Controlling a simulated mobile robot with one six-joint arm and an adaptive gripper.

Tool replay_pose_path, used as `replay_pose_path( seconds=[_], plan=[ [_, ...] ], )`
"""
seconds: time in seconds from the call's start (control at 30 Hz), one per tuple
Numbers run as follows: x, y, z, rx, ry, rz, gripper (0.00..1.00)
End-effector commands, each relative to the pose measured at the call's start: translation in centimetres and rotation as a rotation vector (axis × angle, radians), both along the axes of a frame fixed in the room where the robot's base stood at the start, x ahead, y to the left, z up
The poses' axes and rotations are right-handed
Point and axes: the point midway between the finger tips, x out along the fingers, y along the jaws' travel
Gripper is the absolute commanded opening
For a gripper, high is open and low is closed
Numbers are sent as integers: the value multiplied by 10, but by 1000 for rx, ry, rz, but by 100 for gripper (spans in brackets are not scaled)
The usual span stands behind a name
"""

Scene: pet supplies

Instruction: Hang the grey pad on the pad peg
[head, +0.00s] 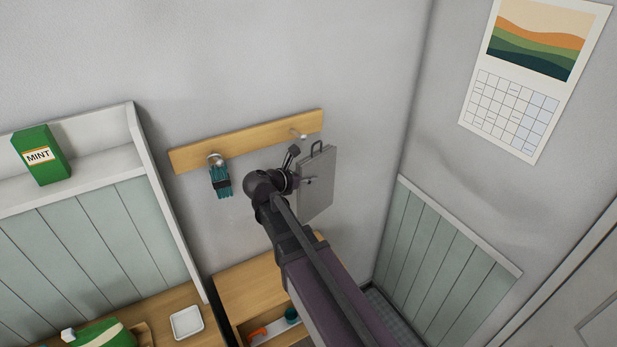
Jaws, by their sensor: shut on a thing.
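The grey pad (319,191) is a flat, upright rectangle with a dark loop (317,146) at its top. My gripper (304,168) is shut on the pad near its upper left edge and holds it in front of the wall. The pad peg (299,134) is a pale, bare peg at the right end of a wooden rail (258,139). The loop appears just right of and below the peg's tip, apart from it in the picture. Their difference in depth cannot be told. My gripper partly hides the pad's left side, and the fingertip contact is unclear.
A teal bundle (220,182) hangs from the rail's left peg. A shelf with a green MINT box (40,155) is at left. Below are a wooden cabinet (250,291) and a white dish (187,322). Wall right of the pad is clear up to the corner.

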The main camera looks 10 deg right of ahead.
Motion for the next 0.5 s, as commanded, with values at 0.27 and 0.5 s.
replay_pose_path(
  seconds=[0.27,0.5],
  plan=[
    [11,4,-1,-1,-1,0,0],
    [21,7,-2,-1,-1,0,0]
  ],
)
